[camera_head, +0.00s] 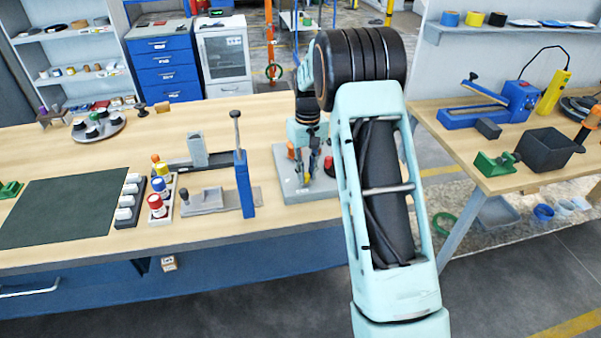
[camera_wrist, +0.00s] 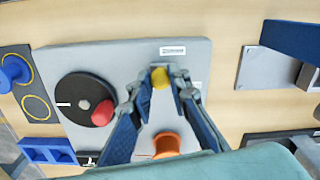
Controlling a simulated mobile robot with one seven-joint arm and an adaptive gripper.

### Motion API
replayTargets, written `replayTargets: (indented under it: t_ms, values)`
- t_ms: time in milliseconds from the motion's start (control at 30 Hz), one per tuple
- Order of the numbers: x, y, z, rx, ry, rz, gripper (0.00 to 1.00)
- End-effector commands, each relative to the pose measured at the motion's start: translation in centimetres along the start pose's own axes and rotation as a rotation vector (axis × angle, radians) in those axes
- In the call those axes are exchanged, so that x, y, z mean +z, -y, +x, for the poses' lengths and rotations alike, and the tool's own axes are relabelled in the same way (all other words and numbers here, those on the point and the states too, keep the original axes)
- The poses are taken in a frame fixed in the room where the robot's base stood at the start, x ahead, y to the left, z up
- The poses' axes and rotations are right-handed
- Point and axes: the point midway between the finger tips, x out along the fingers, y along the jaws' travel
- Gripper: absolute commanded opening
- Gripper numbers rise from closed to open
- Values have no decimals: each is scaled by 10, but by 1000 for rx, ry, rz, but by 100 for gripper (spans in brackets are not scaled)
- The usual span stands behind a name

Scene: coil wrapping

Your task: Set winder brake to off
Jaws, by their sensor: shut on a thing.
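The winder is a grey base plate (camera_wrist: 95,60) on the wooden bench; it also shows in the head view (camera_head: 292,188). On it sit a black disc (camera_wrist: 75,92) with a red knob (camera_wrist: 102,113), an orange post (camera_wrist: 166,145) and a small yellow knob (camera_wrist: 159,78), which I take for the brake. My gripper (camera_wrist: 160,74) points down over the plate, with its fingertips closed on both sides of the yellow knob. In the head view my gripper (camera_head: 308,168) is among the winder parts and hides the yellow knob. The brake's setting cannot be read.
A blue upright post (camera_head: 244,184) with a lever stands left of the winder. Red, blue and yellow bottles (camera_head: 157,205) and a dark green mat (camera_head: 65,210) lie further left. A second bench (camera_head: 520,182) with tools stands to the right, across a gap.

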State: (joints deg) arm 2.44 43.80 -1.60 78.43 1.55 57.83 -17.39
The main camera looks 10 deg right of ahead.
Motion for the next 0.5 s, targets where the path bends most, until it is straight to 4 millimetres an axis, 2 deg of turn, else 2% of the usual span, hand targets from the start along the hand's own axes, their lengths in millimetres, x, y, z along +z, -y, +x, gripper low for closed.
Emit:
replayTargets:
  t_ms: [100, 133, 267, 500]
  values:
    - [1, -5, -1, 8, 1, 3, 0]
    - [1, -5, -1, 8, 1, 4, 19]
    - [1, -5, -1, 7, 1, 4, 33]
    - [1, -3, 0, 5, 1, 2, 34]
